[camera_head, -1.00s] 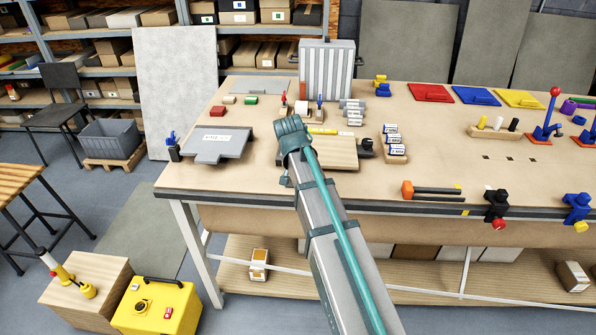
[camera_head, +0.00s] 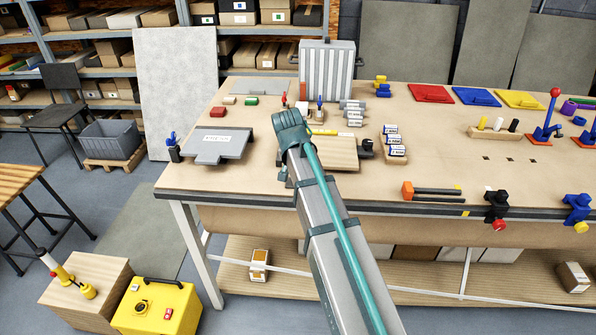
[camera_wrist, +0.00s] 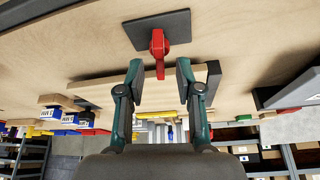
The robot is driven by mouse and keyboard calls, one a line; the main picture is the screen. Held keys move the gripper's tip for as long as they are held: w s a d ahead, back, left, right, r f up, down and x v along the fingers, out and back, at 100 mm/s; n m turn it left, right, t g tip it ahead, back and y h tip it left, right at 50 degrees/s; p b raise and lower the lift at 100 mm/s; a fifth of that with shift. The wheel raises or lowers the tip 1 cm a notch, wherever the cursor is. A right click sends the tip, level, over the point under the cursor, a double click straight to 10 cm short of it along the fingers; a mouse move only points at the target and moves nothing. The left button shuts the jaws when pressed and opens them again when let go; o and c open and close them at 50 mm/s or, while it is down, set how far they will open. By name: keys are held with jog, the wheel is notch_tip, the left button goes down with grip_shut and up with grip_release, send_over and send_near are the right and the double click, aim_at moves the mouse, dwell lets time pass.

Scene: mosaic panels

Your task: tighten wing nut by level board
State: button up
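In the wrist view, a red wing-shaped piece (camera_wrist: 157,44), apparently the wing nut, sits on a dark grey plate (camera_wrist: 178,22). My gripper (camera_wrist: 159,72) is open. Its teal fingers stand on either side of the lower end of the red piece, with gaps on both sides and no contact visible. A pale wooden board (camera_wrist: 95,90) with a dark end block lies close behind the fingers. In the head view, my gripper (camera_head: 289,128) is at the left end of the wooden board (camera_head: 338,155). The arm hides the red piece and its plate there.
A grey panel (camera_head: 218,144) lies left of my gripper. A ribbed grey case (camera_head: 327,68) stands behind. An orange-ended clamp (camera_head: 407,190) lies at the front edge.

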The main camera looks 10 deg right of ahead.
jog(key=v, duration=0.9)
jog(key=shift+r, duration=0.1)
